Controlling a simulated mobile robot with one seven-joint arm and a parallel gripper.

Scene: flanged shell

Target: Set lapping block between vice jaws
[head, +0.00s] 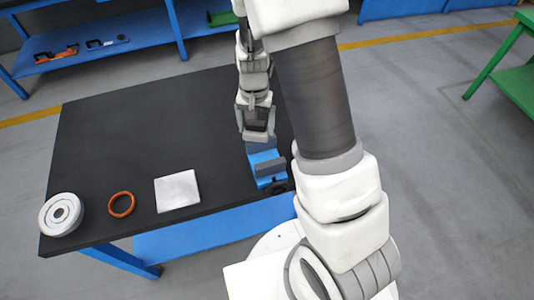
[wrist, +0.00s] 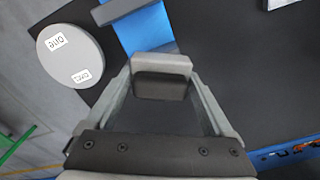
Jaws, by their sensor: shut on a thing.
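My gripper (head: 256,128) is shut on a small grey block, seen between the fingers in the wrist view; I take it as the lapping block (wrist: 162,82). Its upper edge is light grey and its near face is dark. The blue vice (head: 264,157) with grey jaws stands at the right part of the black table, just below my gripper in the head view. In the wrist view the vice (wrist: 148,28) lies beyond the block, partly hidden by it. The block appears above the vice, apart from its front jaw. The exact gap cannot be told.
On the black table (head: 120,135) lie a white flanged round part (head: 61,214), an orange ring (head: 121,204) and a white square plate (head: 178,191). A pale disc with labels (wrist: 70,56) is beside the vice in the wrist view. The table's back left is clear.

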